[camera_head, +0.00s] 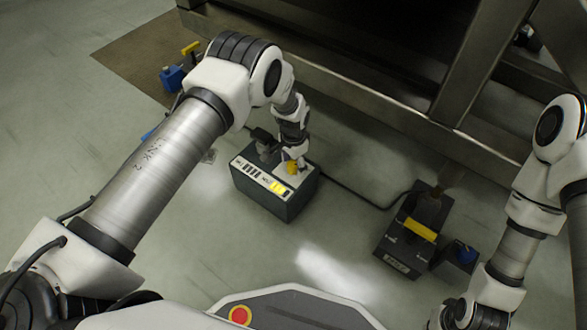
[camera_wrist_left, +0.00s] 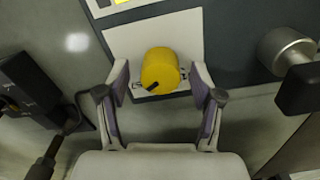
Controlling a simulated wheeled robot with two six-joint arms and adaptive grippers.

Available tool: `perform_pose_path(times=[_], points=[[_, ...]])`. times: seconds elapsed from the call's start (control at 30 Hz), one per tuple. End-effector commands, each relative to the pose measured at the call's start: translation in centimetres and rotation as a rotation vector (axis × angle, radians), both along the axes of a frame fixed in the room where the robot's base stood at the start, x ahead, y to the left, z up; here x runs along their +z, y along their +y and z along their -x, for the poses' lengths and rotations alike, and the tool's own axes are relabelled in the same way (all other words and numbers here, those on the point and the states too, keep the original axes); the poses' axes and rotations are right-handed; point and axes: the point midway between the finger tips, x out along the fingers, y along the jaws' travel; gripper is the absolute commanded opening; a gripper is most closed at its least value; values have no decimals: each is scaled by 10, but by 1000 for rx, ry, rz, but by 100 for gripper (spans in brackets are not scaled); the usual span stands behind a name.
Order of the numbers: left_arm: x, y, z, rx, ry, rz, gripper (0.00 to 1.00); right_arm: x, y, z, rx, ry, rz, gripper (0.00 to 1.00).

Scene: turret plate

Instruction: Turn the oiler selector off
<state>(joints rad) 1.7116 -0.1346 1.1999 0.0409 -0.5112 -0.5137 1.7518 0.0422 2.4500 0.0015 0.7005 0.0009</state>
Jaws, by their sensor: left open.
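A yellow selector knob (camera_wrist_left: 159,72) sits on a white plate (camera_wrist_left: 192,32) in the left wrist view. A small black pointer mark shows at its near edge, slightly left of the middle. In the head view the knob (camera_head: 292,167) is on top of a dark grey box (camera_head: 283,206), partly covered by my left gripper. My left gripper (camera_wrist_left: 160,88) is open, with one finger on each side of the knob. Gaps show between the fingers and the knob. The plate's markings are too small to read. My right gripper is not visible; only my right arm shows.
The box top has a lit yellow panel (camera_head: 279,188). A cable runs right to a dark unit with a yellow bar (camera_head: 420,229). A metal frame (camera_head: 380,95) stands behind. A blue object (camera_head: 173,79) lies on the brown mat. Floor in front is clear.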

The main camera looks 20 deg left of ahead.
Motion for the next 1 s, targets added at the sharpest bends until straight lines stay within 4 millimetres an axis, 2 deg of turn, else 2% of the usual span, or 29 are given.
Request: perform_pose_path(times=[0.03, 0.23, 0.27, 0.4, 0.43, 0.77, 1.0], points=[[-5, 0, -1, 0, -1, 0, 66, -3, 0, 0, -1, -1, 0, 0], [-4, 0, 0, 0, -1, 0, 66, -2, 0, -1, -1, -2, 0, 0], [-4, 0, 0, 0, -1, 0, 63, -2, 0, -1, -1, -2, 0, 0], [-4, 0, 0, 1, -1, 1, 13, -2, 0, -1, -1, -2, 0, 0], [-4, 0, 0, 1, -1, 1, 6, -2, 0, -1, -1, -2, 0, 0], [-4, 0, 0, 17, 0, 0, 6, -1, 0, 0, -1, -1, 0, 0], [-4, 0, 1, 105, 1, -1, 6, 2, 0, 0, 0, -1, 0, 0]])
